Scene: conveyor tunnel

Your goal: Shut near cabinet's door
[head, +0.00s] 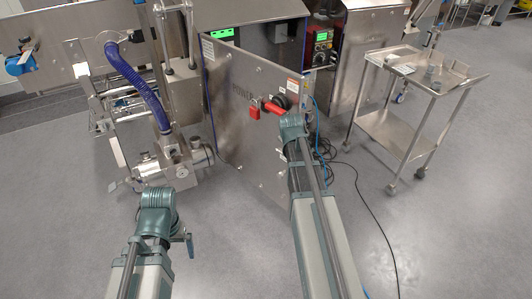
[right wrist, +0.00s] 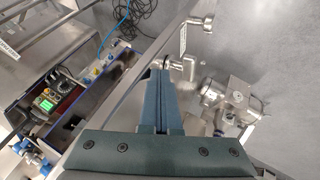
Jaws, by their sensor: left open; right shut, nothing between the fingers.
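The near cabinet (head: 250,17) stands at the top middle of the head view. Its steel door (head: 240,130) stands open, swung out toward me, with a red padlock (head: 254,112), a red handle (head: 272,107) and a black round knob (head: 282,101) on its face. My right arm reaches up to the door's free side; its gripper is hidden behind the wrist in the head view. In the right wrist view my right gripper (right wrist: 161,100) is shut and empty beside a long metal edge. My left gripper (head: 184,240) is low, left of the door and apart from it, holding nothing visible.
A steel machine with a blue hose (head: 140,85) stands left of the door. A steel trolley (head: 410,125) stands at the right. Cables (head: 350,170) lie on the floor right of the door. Electronics (right wrist: 48,100) show at the wrist view's left.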

